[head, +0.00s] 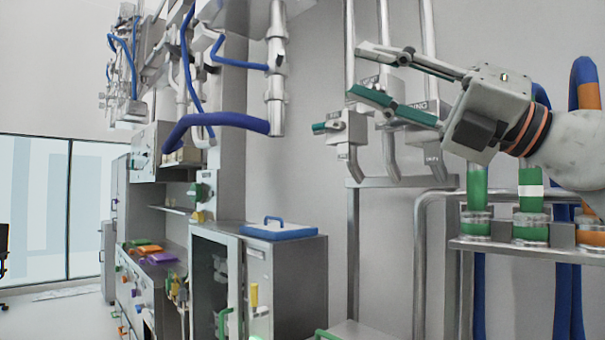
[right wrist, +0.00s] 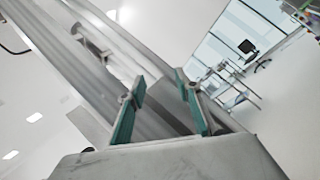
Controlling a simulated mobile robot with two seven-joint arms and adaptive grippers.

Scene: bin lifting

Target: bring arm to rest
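My right gripper (head: 358,70) is raised at the upper right of the head view, with its arm coming in from the right edge. Its two fingers with green pads are spread apart and nothing is between them. In the right wrist view the same gripper (right wrist: 160,78) shows two parted green-padded fingers, with grey pipes or beams behind them. My left gripper is in neither view.
Steel pipes and a grey wall lie behind the gripper. A rack (head: 512,248) with green-collared fittings stands below my right arm. A blue lid with a handle (head: 278,232) sits on a grey cabinet (head: 290,285). Open floor shows at the far left.

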